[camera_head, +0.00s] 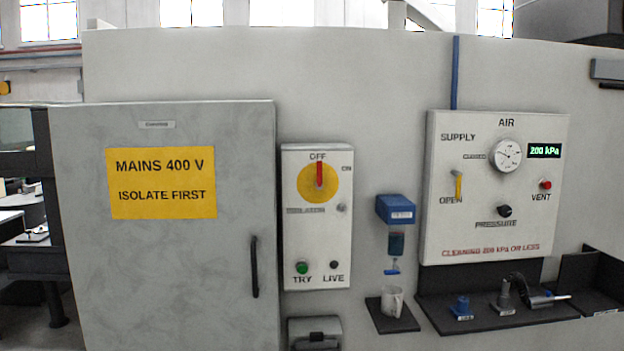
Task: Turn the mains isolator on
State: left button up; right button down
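The mains isolator (317,184) is a red handle on a yellow round plate, on a white panel (317,262) in the middle of the camera_head view. The handle stands upright and points at OFF; ON is marked to its upper right. Below it are a green TRY button (302,268) and a dark LIVE lamp (334,265). Neither of my grippers shows in the view.
A grey cabinet (160,265) with a yellow MAINS 400 V sign (161,183) and black handle (255,267) stands left of the panel.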

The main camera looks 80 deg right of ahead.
aim_at(318, 183)
jog(key=z, duration=2.95)
